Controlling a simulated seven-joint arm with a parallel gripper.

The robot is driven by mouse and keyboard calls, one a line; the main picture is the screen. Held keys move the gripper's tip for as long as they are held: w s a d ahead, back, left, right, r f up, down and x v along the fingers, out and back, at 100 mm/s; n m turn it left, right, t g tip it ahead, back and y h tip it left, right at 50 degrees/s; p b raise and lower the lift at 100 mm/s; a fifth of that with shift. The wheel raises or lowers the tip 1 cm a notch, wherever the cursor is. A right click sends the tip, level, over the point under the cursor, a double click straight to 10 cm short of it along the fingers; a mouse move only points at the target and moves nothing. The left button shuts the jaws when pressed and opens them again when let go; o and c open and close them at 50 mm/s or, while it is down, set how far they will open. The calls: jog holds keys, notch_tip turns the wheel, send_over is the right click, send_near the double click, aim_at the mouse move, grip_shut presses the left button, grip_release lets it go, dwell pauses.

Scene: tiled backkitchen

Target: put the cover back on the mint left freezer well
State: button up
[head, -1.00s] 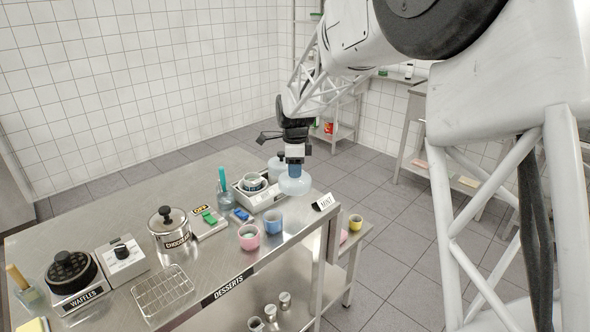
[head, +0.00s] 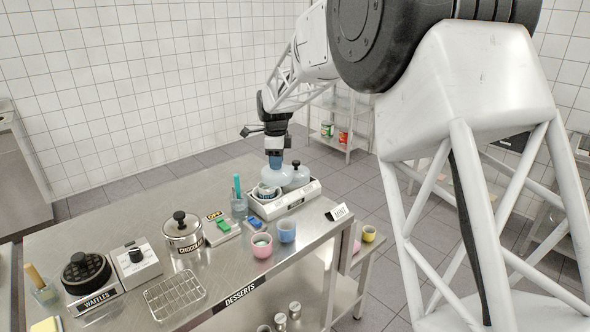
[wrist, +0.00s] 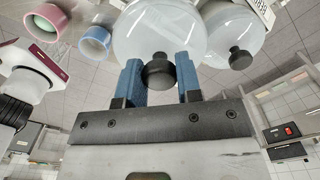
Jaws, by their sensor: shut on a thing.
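My gripper (head: 275,162) is shut on the black knob of a pale, see-through domed cover (head: 272,178). In the wrist view the blue fingers of my gripper (wrist: 160,76) sit either side of the knob, and the cover (wrist: 150,30) lies beyond them. The cover is held above the back of the white freezer unit (head: 309,193). The left well (head: 264,193) shows a round rim just in front of and below the cover. I cannot tell whether they touch. A second domed cover (head: 300,177) with a black knob sits on the right well; the wrist view shows it (wrist: 225,30) close beside.
A CHOCOLATE pot (head: 183,231) and a waffle iron (head: 86,275) are further left.

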aim_at(265, 166)
jog(key=a, duration=0.1)
jog(key=w+a, duration=0.1)
jog(key=a, duration=0.1)
jog(key=shift+w+a+r, duration=0.3)
jog(key=shift+a+r, duration=0.05)
jog(key=shift+a, duration=0.05)
jog(key=shift+f, duration=0.25)
jog(key=shift+f, duration=2.95)
jog(key=shift+f, duration=0.2)
dwell(0.4)
jog(key=o, duration=1.5)
jog(key=shift+r, duration=0.2)
jog(key=shift+r, duration=3.3)
